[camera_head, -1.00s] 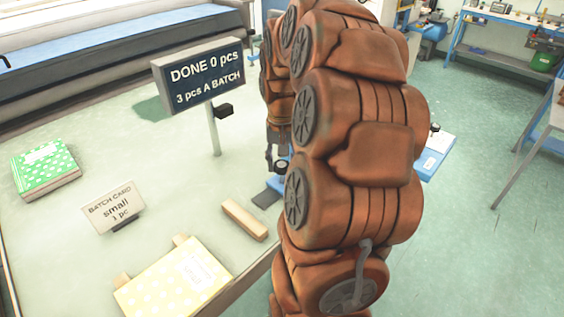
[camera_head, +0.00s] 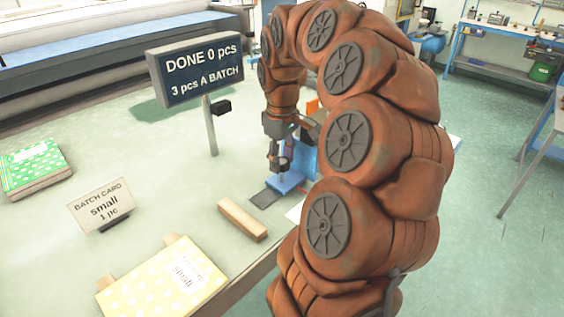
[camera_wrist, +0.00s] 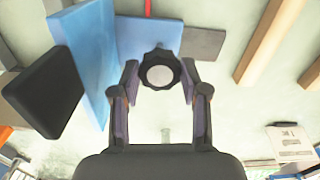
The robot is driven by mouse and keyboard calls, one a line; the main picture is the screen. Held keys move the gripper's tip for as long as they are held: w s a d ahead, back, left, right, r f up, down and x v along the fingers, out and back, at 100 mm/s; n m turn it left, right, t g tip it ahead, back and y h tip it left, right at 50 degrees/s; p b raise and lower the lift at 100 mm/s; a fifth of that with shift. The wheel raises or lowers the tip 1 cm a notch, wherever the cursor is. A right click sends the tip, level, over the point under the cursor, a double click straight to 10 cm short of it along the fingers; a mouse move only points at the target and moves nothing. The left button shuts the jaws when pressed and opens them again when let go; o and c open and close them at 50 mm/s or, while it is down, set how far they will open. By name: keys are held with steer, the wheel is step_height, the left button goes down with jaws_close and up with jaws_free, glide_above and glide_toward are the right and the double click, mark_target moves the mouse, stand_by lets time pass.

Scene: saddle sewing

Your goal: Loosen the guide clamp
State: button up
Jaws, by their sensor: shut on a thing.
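The guide clamp's round black knob with a pale grey cap (camera_wrist: 160,70) stands at the blue fixture (camera_wrist: 140,35) in the wrist view. My gripper (camera_wrist: 160,78) has one finger on each side of the knob and is shut on it. In the head view my gripper (camera_head: 281,163) points down beside the blue fixture (camera_head: 305,150) at the table's right side. The knob is too small and covered to make out clearly there. Whether the clamp is loose or tight cannot be seen.
A sign on a post (camera_head: 199,70) reads DONE 0 pcs. A dark block (camera_wrist: 45,93) is left of my gripper in the wrist view.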

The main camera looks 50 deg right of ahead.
mark_target(282, 161)
steer(key=n, duration=0.5)
steer(key=shift+n, duration=0.3)
steer(key=n, duration=0.4)
steer(key=shift+n, duration=0.3)
steer(key=o, duration=1.1)
steer(key=shift+o, duration=0.2)
step_height(282, 161, up, 12)
stand_by(0.3)
